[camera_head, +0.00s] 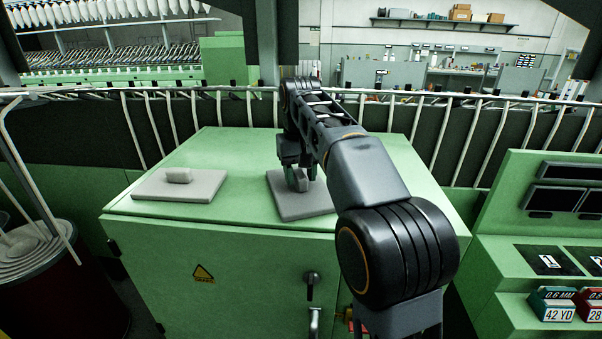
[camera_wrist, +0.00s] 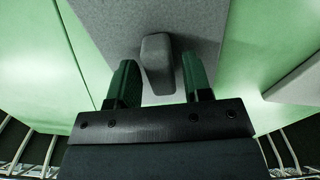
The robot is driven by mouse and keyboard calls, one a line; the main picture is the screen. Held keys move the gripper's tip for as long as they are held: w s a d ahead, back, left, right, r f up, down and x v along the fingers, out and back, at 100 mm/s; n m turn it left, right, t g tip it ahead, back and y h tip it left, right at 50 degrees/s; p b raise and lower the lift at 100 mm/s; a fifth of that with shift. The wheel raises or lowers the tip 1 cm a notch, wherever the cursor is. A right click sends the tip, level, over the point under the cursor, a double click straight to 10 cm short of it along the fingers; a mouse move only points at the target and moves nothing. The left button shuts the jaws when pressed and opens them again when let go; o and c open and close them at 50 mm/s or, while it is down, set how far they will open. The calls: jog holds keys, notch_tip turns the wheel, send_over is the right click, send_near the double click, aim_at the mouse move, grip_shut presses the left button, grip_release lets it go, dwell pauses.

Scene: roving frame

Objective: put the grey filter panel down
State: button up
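A grey filter panel (camera_head: 308,207) with a small grey knob lies flat on the green cabinet top (camera_head: 238,160), below my gripper (camera_head: 299,180). I see no gap under the panel. In the wrist view, the knob (camera_wrist: 157,62) stands between the two green fingers of my gripper (camera_wrist: 160,68). A narrow gap shows beside the right finger, and the left finger looks close to the knob; contact there is unclear. The fingers look open around it. A second grey panel (camera_head: 155,188) with a knob lies to the left on the same top.
Bare green top lies between the panels and behind them. A rail with pale hooks (camera_head: 210,92) runs behind the cabinet. A green console (camera_head: 520,265) with small boxes stands at the right. A dark red drum (camera_head: 75,290) stands at the lower left.

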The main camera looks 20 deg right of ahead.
jog(key=shift+o, duration=1)
